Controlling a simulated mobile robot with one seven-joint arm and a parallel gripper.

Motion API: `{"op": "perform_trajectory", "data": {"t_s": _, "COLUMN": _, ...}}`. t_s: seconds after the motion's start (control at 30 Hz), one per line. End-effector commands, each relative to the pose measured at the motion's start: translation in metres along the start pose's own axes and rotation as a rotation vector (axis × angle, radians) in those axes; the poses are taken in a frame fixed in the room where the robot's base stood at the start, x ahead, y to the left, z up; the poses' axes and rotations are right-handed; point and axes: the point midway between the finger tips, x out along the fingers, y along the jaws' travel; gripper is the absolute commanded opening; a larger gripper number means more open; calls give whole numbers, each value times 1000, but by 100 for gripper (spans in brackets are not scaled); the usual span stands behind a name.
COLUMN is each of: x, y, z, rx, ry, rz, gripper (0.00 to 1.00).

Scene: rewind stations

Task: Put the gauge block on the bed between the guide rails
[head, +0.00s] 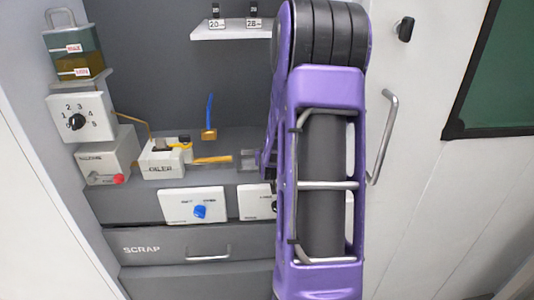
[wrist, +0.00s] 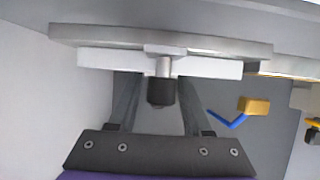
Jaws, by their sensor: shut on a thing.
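Between the fingers shows a silver stem with a dark end (wrist: 161,92), in front of a wide white strip (wrist: 110,62). The strip hides the fingertips, so I cannot tell the exact contact.
Left of my gripper are an amber bar (head: 212,159), a brass block with a blue rod (head: 209,134) and the white oiler (head: 160,170). Below are a blue-knob panel (head: 180,205) and the scrap drawer (head: 170,250). A shelf (head: 230,32) hangs above.

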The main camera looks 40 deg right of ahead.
Motion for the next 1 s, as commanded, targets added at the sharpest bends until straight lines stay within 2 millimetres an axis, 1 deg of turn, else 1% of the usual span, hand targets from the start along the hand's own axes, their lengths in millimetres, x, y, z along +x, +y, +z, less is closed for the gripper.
{"op": "perform_trajectory", "data": {"t_s": 0.17, "x": 0, "y": 0, "z": -2, "rx": -1, "ry": 4, "rz": 0, "gripper": 0}}
{"op": "perform_trajectory", "data": {"t_s": 0.33, "x": 2, "y": 0, "z": 2, "rx": -1, "ry": 4, "rz": 0, "gripper": 0}}
{"op": "perform_trajectory", "data": {"t_s": 0.37, "x": 1, "y": 0, "z": 1, "rx": -1, "ry": 2, "rz": 0, "gripper": 55}}
{"op": "perform_trajectory", "data": {"t_s": 0.4, "x": 1, "y": 0, "z": 1, "rx": -1, "ry": 2, "rz": 0, "gripper": 62}}
{"op": "perform_trajectory", "data": {"t_s": 0.5, "x": 1, "y": 0, "z": 1, "rx": -1, "ry": 2, "rz": 0, "gripper": 79}}
{"op": "perform_trajectory", "data": {"t_s": 0.77, "x": 1, "y": 0, "z": 1, "rx": -1, "ry": 2, "rz": 0, "gripper": 79}}
{"op": "perform_trajectory", "data": {"t_s": 0.9, "x": -2, "y": 0, "z": -4, "rx": 0, "ry": 2, "rz": 0, "gripper": 79}}
{"op": "perform_trajectory", "data": {"t_s": 0.97, "x": -9, "y": 0, "z": -3, "rx": -2, "ry": 3, "rz": 0, "gripper": 79}}
{"op": "perform_trajectory", "data": {"t_s": 1.0, "x": -16, "y": 0, "z": -3, "rx": -2, "ry": 3, "rz": 0, "gripper": 79}}
